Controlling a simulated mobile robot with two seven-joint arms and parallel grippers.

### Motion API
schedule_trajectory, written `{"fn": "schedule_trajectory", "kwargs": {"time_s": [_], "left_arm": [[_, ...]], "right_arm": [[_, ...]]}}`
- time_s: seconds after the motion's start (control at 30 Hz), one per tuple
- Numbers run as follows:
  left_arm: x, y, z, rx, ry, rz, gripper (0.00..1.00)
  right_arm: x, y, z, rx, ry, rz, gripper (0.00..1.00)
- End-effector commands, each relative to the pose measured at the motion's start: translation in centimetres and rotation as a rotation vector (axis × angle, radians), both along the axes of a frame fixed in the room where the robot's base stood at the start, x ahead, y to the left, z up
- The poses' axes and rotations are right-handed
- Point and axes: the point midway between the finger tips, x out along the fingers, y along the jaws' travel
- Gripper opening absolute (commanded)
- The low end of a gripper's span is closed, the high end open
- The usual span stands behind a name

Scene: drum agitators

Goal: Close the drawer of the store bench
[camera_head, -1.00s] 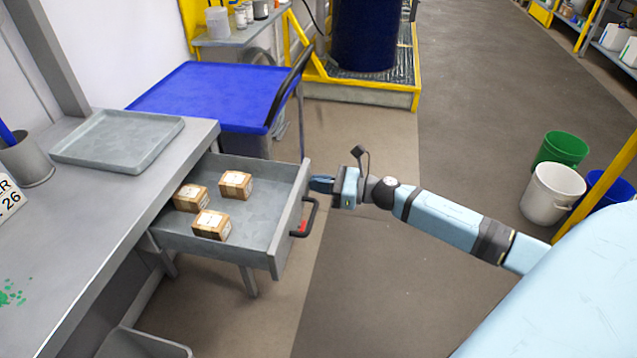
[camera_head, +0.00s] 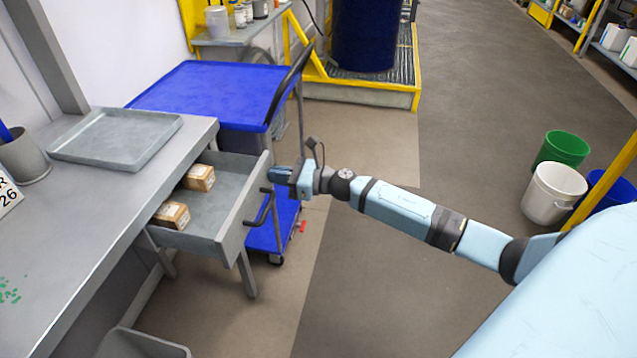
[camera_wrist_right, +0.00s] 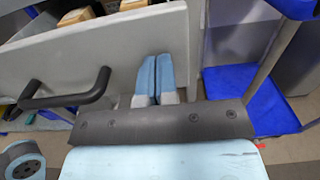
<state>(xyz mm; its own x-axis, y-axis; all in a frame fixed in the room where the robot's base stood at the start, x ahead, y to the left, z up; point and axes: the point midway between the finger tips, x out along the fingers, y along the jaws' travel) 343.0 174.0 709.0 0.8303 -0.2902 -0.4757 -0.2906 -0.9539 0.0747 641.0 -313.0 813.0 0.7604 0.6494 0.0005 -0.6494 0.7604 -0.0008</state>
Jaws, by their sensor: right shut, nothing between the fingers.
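The grey drawer (camera_head: 215,215) of the store bench (camera_head: 120,215) stands partly open. Two cardboard boxes, one at the back (camera_head: 199,177) and one nearer the front (camera_head: 171,215), show inside it; the bench top hides its inner part. My right gripper (camera_head: 275,174) is shut and empty, with its fingertips at the drawer's front panel near the far end. In the right wrist view the blue fingers (camera_wrist_right: 154,76) lie side by side against the panel (camera_wrist_right: 120,60), beside the black handle (camera_wrist_right: 70,98) and not around it. My left gripper is not in view.
A blue cart (camera_head: 205,90) stands just behind the drawer, its lower deck (camera_head: 270,235) beyond the handle. A grey tray (camera_head: 118,138) lies on the bench. White (camera_head: 553,192) and green (camera_head: 562,150) buckets stand at the right. The floor between is clear.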

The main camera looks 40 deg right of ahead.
Motion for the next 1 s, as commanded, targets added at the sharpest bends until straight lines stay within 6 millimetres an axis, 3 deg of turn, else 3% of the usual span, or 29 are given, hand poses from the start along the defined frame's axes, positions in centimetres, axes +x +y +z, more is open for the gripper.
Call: {"fn": "schedule_trajectory", "kwargs": {"time_s": [0.2, 0.5, 0.7, 1.0], "left_arm": [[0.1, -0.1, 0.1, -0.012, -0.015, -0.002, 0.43], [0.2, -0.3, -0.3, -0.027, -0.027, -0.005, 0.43], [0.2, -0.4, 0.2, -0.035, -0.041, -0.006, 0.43], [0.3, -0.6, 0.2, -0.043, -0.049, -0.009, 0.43]], "right_arm": [[4.8, 4.1, 0.0, 0.002, -0.002, 0.000, 0.00], [9.8, 8.4, -0.1, 0.002, -0.001, 0.000, 0.00], [11.7, 10.0, -0.1, 0.001, -0.001, 0.000, 0.00], [12.7, 10.8, 0.1, 0.001, -0.001, -0.001, 0.00]]}}
